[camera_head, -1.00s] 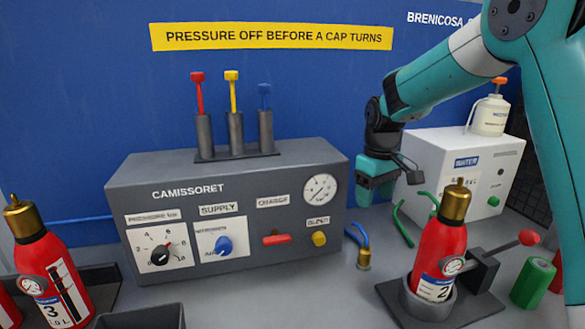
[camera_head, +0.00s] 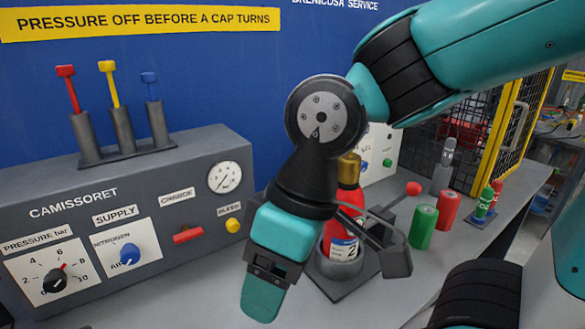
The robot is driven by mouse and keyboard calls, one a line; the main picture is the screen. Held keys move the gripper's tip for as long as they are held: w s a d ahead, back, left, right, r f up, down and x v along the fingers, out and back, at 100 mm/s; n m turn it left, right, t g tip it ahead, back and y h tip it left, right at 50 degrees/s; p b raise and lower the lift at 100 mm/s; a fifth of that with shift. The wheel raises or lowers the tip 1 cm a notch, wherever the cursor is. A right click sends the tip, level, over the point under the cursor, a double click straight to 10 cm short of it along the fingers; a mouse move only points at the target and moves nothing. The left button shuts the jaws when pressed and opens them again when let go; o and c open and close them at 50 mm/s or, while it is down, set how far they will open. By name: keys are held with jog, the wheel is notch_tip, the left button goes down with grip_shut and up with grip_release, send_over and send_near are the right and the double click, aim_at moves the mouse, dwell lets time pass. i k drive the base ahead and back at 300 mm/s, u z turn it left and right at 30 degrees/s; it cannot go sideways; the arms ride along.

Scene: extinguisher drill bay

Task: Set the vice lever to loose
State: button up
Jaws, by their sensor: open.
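The vice (camera_head: 326,262) stands on the bench with a red extinguisher (camera_head: 346,222) marked 2 upright in its cup. The vice lever (camera_head: 413,188) ends in a red ball and points up to the right, behind my arm. Its base and part of the vice are hidden by my gripper. My gripper (camera_head: 262,285) is open and empty. It hangs in front of and left of the vice, apart from the lever, with its fingers pointing down.
The grey Camissoret panel (camera_head: 90,208) with knobs and a gauge stands at left. A green cylinder (camera_head: 423,227) and a red cylinder (camera_head: 447,209) stand right of the vice. A yellow-framed mesh cage (camera_head: 515,110) is behind. Some bench front is clear.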

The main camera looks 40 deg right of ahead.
aim_at(412, 189)
jog(key=z, duration=0.4)
jog(key=k, duration=0.95)
jog(key=z, duration=0.55)
jog(key=k, duration=0.4)
jog(key=u, duration=0.6)
jog(key=i, duration=0.85)
jog(key=u, duration=0.2)
